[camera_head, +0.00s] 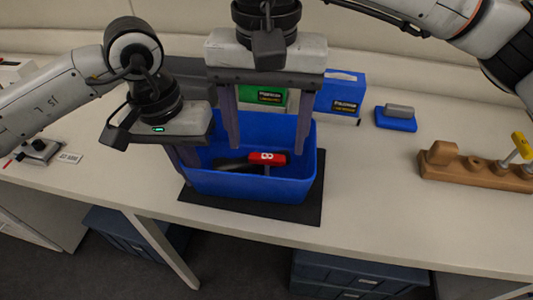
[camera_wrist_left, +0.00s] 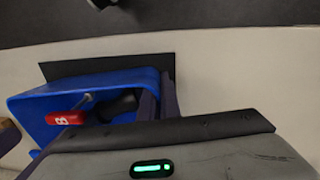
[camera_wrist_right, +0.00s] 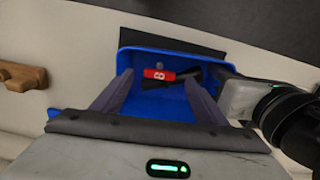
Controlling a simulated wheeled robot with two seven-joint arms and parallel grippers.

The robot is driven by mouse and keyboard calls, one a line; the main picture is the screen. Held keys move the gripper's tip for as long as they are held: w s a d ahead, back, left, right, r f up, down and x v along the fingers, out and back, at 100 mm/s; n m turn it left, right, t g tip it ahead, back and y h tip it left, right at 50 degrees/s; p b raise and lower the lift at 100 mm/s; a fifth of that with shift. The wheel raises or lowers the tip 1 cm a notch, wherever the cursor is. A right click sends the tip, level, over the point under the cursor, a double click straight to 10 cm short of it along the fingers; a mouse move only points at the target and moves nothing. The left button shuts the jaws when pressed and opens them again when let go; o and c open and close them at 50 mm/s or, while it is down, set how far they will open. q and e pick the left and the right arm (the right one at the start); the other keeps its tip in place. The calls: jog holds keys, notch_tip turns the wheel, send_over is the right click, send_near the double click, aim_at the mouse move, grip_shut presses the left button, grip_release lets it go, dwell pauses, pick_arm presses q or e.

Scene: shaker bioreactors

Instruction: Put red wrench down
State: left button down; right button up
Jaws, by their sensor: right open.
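The red wrench (camera_head: 268,158), with a white mark on its red part, lies inside the blue bin (camera_head: 250,187). It also shows in the right wrist view (camera_wrist_right: 158,74) and the left wrist view (camera_wrist_left: 66,118). My right gripper (camera_head: 267,145) is open and empty above the bin, with its fingers apart on either side of the wrench and pointing down into the bin. My left gripper (camera_head: 188,155) is at the bin's left wall. In the left wrist view its fingers are close together around that wall, one inside and one outside.
Dark objects (camera_head: 232,165) lie beside the wrench in the bin. The bin stands on a black mat (camera_head: 270,213) near the table's front edge. Green (camera_head: 270,99) and blue (camera_head: 342,92) boxes stand behind it. A blue block (camera_head: 396,122) and a wooden holder (camera_head: 475,172) are at right.

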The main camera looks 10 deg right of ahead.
notch_tip(320, 180, up, 5)
dwell(0.3)
pick_arm(q)
jog(key=c, duration=1.9)
grip_release()
jog(key=shift+r, duration=0.1)
jog(key=r, duration=0.8)
jog(key=a+r, duration=0.1)
jog(key=r, duration=0.3)
jog(key=shift+w, duration=0.15)
